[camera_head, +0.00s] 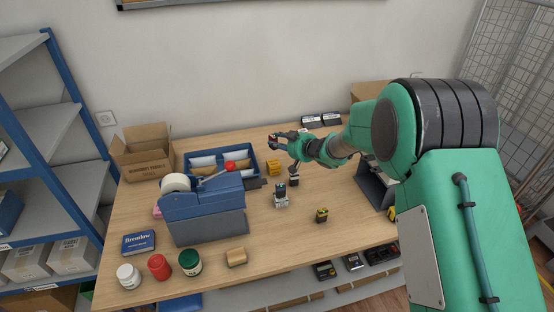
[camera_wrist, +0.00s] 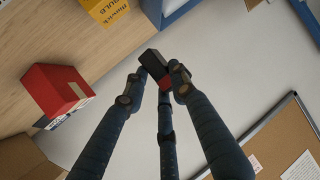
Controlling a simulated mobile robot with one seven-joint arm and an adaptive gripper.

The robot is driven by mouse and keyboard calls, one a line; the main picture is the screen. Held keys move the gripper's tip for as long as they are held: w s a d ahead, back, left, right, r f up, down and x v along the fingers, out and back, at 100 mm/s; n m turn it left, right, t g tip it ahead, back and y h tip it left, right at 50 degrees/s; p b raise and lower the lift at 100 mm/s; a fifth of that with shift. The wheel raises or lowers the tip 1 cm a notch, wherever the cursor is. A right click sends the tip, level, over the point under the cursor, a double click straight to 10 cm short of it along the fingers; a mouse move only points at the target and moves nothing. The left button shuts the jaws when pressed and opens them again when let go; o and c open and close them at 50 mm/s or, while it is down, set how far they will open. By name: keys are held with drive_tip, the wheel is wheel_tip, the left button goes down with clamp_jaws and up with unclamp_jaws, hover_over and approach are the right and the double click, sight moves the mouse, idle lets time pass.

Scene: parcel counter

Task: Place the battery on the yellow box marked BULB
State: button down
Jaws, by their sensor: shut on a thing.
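My gripper (camera_head: 277,141) is raised above the back part of the table, near the yellow box (camera_head: 274,167). In the wrist view my gripper (camera_wrist: 160,84) has its fingers closed around a small black block with a red part, taken as the battery (camera_wrist: 154,60). The battery also shows small and dark with red in the head view (camera_head: 272,140). The yellow box lies on the table below the gripper; in the wrist view the yellow box (camera_wrist: 106,10) shows the word BULB at the top edge. The battery is apart from the box.
A blue tray (camera_head: 252,155) with pale items is left of the yellow box. A blue tape dispenser (camera_head: 203,209) stands in front of it. A red box (camera_wrist: 57,90) shows in the wrist view. Small items (camera_head: 281,198) stand nearer the front. My arm hides part of the table's right.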

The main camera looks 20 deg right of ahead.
drive_tip(key=shift+f+b, duration=0.45)
drive_tip(key=shift+f, duration=1.3)
drive_tip(key=shift+f, duration=0.1)
drive_tip(key=shift+f+b, duration=0.65)
drive_tip(key=shift+f, duration=1.15)
drive_tip(key=shift+f, duration=0.15)
drive_tip(key=c, duration=1.7)
unclamp_jaws()
drive_tip(key=p+v, duration=0.1)
drive_tip(key=v, duration=0.5)
drive_tip(key=p+v, duration=0.2)
drive_tip(key=v, duration=0.4)
drive_tip(key=shift+r, duration=0.25)
